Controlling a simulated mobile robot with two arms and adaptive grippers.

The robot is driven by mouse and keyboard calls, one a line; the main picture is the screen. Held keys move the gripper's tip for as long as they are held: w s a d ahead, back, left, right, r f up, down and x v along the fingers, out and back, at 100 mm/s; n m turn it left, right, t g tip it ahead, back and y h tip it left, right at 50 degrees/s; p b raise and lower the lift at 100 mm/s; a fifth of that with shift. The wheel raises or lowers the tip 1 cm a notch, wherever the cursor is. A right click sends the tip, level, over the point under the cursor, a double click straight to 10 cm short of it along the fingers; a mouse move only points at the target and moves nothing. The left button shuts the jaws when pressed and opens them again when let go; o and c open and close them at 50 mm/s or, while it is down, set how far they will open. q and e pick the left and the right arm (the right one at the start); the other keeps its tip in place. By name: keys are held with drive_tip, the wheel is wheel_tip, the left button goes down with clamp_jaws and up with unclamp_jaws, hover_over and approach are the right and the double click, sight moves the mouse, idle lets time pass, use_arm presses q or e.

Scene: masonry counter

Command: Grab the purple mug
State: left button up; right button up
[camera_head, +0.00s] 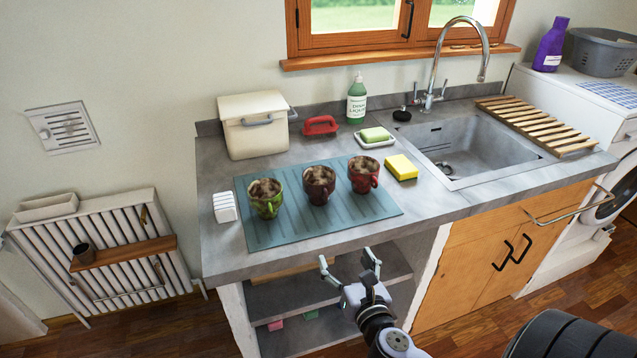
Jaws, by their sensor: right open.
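Three mugs with brown contents stand upright in a row on a blue-grey ribbed mat (260,234) on the counter. The left mug is green (266,206), the middle mug is dark maroon (318,192), and the right mug is red (362,180). None looks clearly purple; the dark middle mug comes closest. My right gripper (347,262) is open and empty at the counter's front edge, in front of the mat and apart from the mugs. My left gripper is not in view.
A sponge (401,167), soap dish (375,141), green bottle (357,103), red brush-like item (320,125) and cream bin (254,126) stand behind or beside the mat. The sink (470,145) with its tap is at right. Bare counter lies at front right.

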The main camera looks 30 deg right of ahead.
drive_tip(key=n+t, duration=0.2)
approach(327, 198)
drive_tip(key=p+x, duration=0.1)
drive_tip(key=x, duration=0.3)
drive_tip(key=p+x, duration=0.1)
drive_tip(key=x, duration=0.1)
drive_tip(key=shift+w+r+p, duration=0.3)
drive_tip(key=shift+p, duration=0.05)
drive_tip(key=shift+f+p+x, duration=0.2)
drive_tip(key=shift+x, duration=1.25)
drive_tip(key=shift+f+p+x, duration=0.15)
drive_tip(key=shift+f+x, duration=0.05)
drive_tip(key=shift+x, duration=1.25)
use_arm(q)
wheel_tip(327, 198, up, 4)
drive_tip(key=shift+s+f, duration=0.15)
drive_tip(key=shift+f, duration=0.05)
use_arm(e)
drive_tip(key=shift+d, duration=0.1)
drive_tip(key=shift+s, duration=0.1)
drive_tip(key=shift+c, duration=0.8)
drive_tip(key=c, duration=1.2)
drive_tip(key=shift+r, duration=0.1)
drive_tip(key=shift+c, duration=0.5)
